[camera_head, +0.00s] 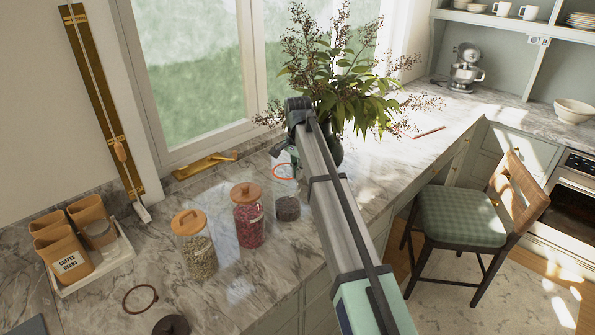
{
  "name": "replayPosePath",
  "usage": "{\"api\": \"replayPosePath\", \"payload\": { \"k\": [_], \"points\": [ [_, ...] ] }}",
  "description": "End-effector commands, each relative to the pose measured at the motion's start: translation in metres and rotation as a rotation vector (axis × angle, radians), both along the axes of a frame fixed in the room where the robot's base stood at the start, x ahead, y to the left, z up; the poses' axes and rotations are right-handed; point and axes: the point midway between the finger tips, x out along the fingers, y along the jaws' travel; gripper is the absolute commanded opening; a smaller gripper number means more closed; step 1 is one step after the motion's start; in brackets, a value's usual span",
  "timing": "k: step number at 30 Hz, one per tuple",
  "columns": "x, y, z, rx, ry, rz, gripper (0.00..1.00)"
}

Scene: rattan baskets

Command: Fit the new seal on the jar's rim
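A clear glass jar (287,208) with dark contents in its bottom stands without a lid on the marble counter. An orange-red ring, the seal (274,172), is at the level of the jar's mouth; I cannot tell whether it touches the rim or hangs just above it. My gripper (292,158) is at the far end of my arm, right over the jar and close to the seal. Its fingers are small and partly hidden, so their opening and any hold on the seal do not show. A dark brown ring (126,301) lies on the counter at the front left.
Two jars with wooden lids, one of red contents (248,222) and one of pale seeds (197,258), stand left of the open jar. A dark round piece (171,325) lies at the front edge. A leafy vase plant (350,85) stands behind my arm. A tray (120,264) holds canisters.

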Motion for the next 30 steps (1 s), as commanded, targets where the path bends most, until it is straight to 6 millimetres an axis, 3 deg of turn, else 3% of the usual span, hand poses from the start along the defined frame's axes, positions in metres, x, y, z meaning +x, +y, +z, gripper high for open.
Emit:
{"api": "replayPosePath", "payload": {
  "k": [14, 17, 18, 30],
  "points": [
    [0.0, 0.0, -0.0046, 0.0, 0.0, 0.0, 0.0],
    [0.0, 0.0, -0.0046, 0.0, 0.0, 0.0, 0.32],
    [0.0001, 0.0001, -0.0047, 0.0, 0.0, 0.0, 0.35],
    [0.0004, 0.0002, -0.0011, 0.001, -0.001, 0.0, 0.35]
  ]
}}
